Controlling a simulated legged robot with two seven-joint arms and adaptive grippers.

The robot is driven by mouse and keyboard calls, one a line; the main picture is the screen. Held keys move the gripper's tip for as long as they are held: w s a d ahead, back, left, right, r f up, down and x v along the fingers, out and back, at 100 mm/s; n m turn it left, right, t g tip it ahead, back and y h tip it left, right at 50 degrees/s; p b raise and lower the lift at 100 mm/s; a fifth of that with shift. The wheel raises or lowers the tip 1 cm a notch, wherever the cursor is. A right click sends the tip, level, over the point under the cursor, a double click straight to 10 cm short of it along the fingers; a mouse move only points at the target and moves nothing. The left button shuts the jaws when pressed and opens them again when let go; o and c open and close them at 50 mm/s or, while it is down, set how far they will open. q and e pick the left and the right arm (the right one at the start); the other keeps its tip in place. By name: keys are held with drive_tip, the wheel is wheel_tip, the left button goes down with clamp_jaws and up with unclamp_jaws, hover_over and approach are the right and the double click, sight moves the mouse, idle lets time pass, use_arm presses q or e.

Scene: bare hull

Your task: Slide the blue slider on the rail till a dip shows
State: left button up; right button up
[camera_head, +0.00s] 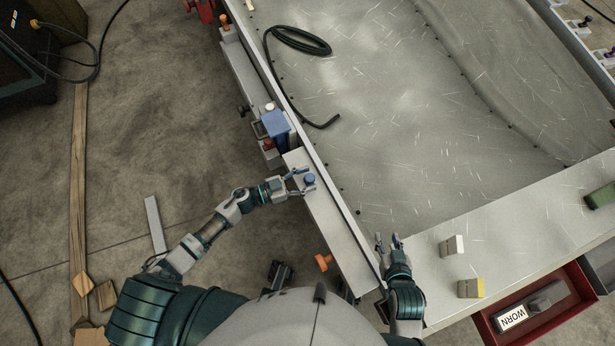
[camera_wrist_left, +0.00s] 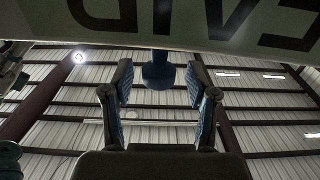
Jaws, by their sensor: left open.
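A blue round knob (camera_head: 310,179) sits on the pale rail plate (camera_head: 335,225) along the hull's left edge. Farther up the same edge is a blue block (camera_head: 276,124); I cannot tell which of the two is the slider. My left gripper (camera_head: 301,181) is open at the knob. In the left wrist view the blue knob (camera_wrist_left: 158,72) shows on a short stem between the spread fingers (camera_wrist_left: 160,95), with a gap on both sides. My right gripper (camera_head: 388,241) is over the hull's near left corner, fingers apart and empty. No dip can be made out.
A black hose (camera_head: 300,42) lies on the metal sheet. Two small blocks (camera_head: 452,245) (camera_head: 471,288) stand on the near ledge, above a red tray (camera_head: 540,310) with a "WORN" label. An orange knob (camera_head: 323,262) juts out beside the rail. Lettering shows on a plate (camera_wrist_left: 200,25) in the wrist view.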

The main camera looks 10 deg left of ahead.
use_arm(q)
drive_tip(key=v, duration=1.1)
drive_tip(key=shift+a, duration=0.2)
drive_tip(key=shift+d+f, duration=0.1)
drive_tip(key=shift+a, duration=0.25)
drive_tip(key=shift+d, duration=0.2)
